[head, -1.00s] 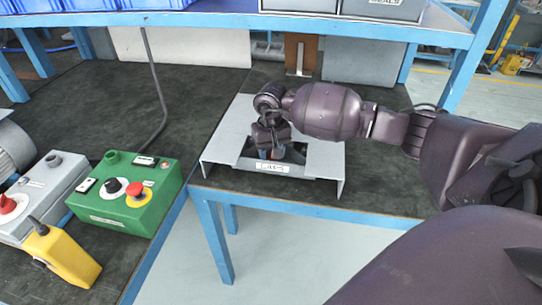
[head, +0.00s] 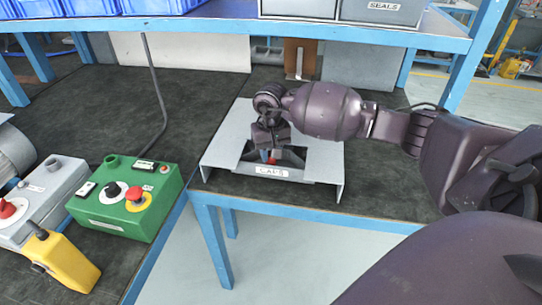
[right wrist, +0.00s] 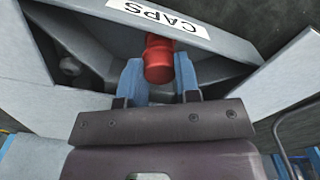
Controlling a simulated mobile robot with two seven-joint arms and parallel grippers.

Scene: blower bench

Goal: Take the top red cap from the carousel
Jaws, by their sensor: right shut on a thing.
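The grey carousel (head: 224,143), with a white CAPS label (head: 272,172) on its front, stands on the dark bench top. My right gripper (head: 269,152) reaches down into its opening from the right. A red cap (right wrist: 160,57) is between its two blue fingers (right wrist: 159,82) in the right wrist view, and the gripper is shut on it. In the head view only a small red bit of the cap (head: 272,160) shows below the gripper. The cap's far end is close to the label bar. Other caps below are hidden. My left gripper is not in view.
A green control box (head: 125,200) with a red button stands at the left, beside a grey box (head: 42,190) and a yellow handheld unit (head: 65,262). A blue shelf (head: 200,20) with bins runs overhead. The dark mat left of the carousel is clear.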

